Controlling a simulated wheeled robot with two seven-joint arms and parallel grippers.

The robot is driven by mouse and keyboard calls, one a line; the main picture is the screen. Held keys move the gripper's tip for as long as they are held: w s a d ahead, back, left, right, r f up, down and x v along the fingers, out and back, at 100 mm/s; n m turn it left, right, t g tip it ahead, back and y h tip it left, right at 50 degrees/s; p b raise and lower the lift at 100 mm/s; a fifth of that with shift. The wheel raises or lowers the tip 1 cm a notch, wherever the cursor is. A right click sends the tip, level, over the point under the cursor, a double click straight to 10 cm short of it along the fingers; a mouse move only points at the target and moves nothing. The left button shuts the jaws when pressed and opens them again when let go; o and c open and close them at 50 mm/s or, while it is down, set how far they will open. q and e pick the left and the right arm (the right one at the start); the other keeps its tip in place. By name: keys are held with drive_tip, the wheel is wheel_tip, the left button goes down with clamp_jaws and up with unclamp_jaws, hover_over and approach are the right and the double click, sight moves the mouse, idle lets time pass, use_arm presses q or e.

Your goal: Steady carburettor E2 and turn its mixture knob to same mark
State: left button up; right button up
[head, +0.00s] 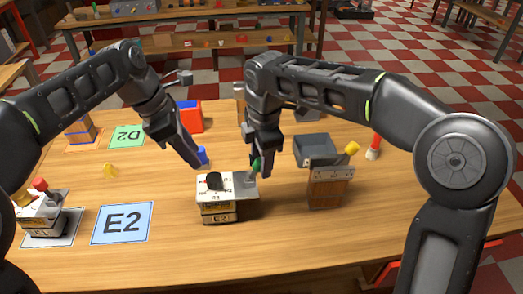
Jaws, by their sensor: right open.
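Carburettor E2 (217,207) stands upright on the wooden table at centre, a pale-topped block with an "E2" label on its front. A dark round knob (214,181) sits on its marked top face; its exact setting is too small to read. A grey plate with a green-tipped part (255,165) is at its right end. My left gripper (193,161) is just behind and above its left side, apart from the knob; its jaw opening is not clear. My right gripper (262,170) is open at the right end, close to the green tip; contact cannot be told.
A blue E2 card (121,223) lies bare to the left. Carburettor E1 (43,218) stands on a card at far left. A green D2 card (127,137) lies behind. The front table is clear.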

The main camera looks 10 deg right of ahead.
drive_tip(key=shift+w+f, duration=0.15)
drive_tip(key=shift+f, duration=1.05)
drive_tip(key=shift+w+f, duration=0.1)
drive_tip(key=shift+f, duration=1.05)
clamp_jaws()
